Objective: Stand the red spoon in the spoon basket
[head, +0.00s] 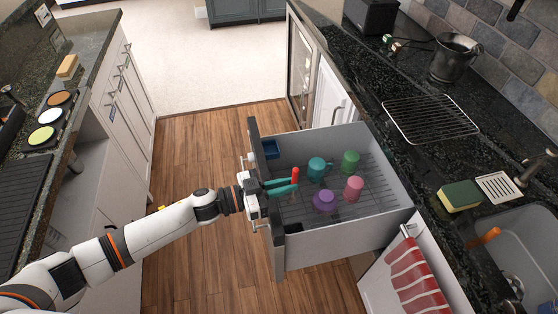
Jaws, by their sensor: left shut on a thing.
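My left gripper (286,185) reaches over the front of an open grey drawer (345,226), its teal fingers pointing right. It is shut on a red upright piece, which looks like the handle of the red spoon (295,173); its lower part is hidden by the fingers. I cannot tell which one is the spoon basket. The gripper is between the two, apart from both. My right gripper is not in view.
Teal (317,168), green (350,161), pink (353,188) and purple (325,201) cups stand in the drawer, right of the gripper. A red-striped towel (416,278) hangs nearby. A sponge (459,196) and wire rack (430,118) lie on the right counter.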

